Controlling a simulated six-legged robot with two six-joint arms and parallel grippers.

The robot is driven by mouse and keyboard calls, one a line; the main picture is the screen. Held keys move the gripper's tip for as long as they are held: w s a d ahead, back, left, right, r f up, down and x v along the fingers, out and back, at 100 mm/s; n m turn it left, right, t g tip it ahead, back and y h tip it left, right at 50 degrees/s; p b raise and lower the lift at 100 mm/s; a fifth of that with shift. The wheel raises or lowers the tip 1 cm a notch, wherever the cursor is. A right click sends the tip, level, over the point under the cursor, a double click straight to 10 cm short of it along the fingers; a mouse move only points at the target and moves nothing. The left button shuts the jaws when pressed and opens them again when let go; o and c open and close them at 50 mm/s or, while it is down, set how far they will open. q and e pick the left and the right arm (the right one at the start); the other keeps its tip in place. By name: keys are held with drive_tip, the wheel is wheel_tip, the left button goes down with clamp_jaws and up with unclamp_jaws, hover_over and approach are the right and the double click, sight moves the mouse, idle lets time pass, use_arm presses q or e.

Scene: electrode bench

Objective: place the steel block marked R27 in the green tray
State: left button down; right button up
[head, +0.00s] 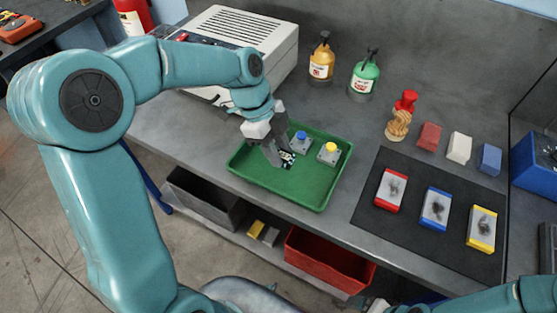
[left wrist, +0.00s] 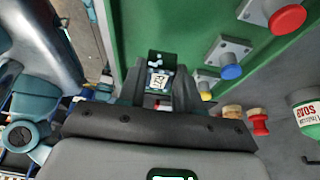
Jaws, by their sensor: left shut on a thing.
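My left gripper (head: 277,152) is shut on a small block with a black-and-white marking (head: 288,158), over the left part of the green tray (head: 262,186). In the left wrist view my left gripper (left wrist: 158,90) shows the block between its fingers, with a white label (left wrist: 160,82) whose lettering is too small to read surely. I cannot tell whether the block touches the tray floor. In the tray stand grey blocks with a blue knob (head: 301,138) and a yellow knob (head: 329,151); the wrist view also shows a red-knobbed one (left wrist: 285,18). My right gripper (head: 373,304) is barely visible at the bottom edge.
A black mat (head: 440,250) with red, blue and yellow blocks lies right of the tray. Behind stand two bottles (head: 364,77), a red-topped brush (head: 399,118) and a beige machine (head: 245,35). A red bin (head: 325,262) and a grey bin (head: 203,198) sit below the bench edge.

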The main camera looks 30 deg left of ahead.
sight(278, 171)
use_arm(q)
wheel_tip(278, 171, down, 4)
drive_tip(key=shift+s+f, duration=0.15)
drive_tip(key=shift+f, duration=0.2)
drive_tip(key=c, duration=0.8)
unclamp_jaws()
drive_tip(key=shift+r, duration=0.25)
drive_tip(key=shift+v, duration=5.9)
